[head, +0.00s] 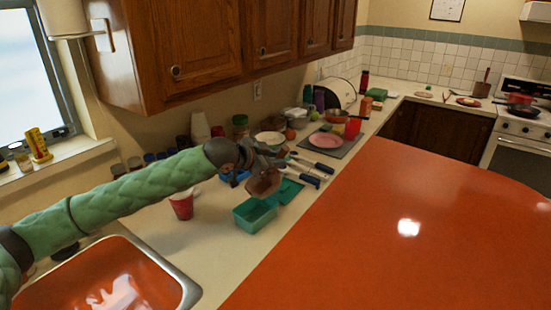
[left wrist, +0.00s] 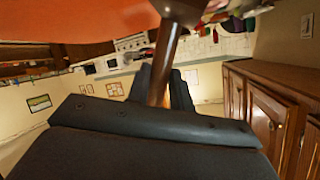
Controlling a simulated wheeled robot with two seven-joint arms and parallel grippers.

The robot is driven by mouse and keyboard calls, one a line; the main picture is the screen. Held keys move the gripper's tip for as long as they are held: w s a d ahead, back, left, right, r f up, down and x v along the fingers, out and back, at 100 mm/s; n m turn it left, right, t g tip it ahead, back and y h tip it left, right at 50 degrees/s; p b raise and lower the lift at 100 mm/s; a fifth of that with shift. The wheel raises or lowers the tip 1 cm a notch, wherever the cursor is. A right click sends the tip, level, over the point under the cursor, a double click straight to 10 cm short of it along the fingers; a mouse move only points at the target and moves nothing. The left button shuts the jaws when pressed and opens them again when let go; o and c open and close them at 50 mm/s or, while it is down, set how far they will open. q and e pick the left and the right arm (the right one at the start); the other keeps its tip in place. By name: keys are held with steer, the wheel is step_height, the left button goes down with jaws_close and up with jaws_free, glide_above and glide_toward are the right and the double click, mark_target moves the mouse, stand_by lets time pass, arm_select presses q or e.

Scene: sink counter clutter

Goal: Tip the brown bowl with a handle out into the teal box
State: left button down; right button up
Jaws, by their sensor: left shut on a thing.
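The brown bowl with a handle (head: 264,185) is held up by my left gripper (head: 247,160), tilted, close above the teal box. The left wrist view shows the fingers (left wrist: 163,85) shut on its brown handle (left wrist: 172,55), with part of the bowl (left wrist: 180,10) at the top edge. The bowl's inside and any contents are hard to make out. The teal box (head: 254,216) stands open on the counter, just below and slightly left of the bowl; a teal lid-like piece (head: 287,191) lies behind it. My right gripper is not in view.
A red cup (head: 181,205) stands left of the box. Blue-handled tools (head: 308,174) lie to the right, near a pink plate (head: 326,141). A sink (head: 110,280) is at the front left. The orange surface (head: 400,220) at right is clear.

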arm_select(q)
steer(key=shift+w+a+r, duration=0.1)
steer(key=shift+r, duration=0.05)
steer(key=shift+w+a+r+p, duration=0.1)
steer(key=shift+w+a+p, duration=0.1)
steer(key=shift+p, duration=0.35)
steer(key=shift+w+n, duration=0.1)
steer(key=shift+n, duration=0.2)
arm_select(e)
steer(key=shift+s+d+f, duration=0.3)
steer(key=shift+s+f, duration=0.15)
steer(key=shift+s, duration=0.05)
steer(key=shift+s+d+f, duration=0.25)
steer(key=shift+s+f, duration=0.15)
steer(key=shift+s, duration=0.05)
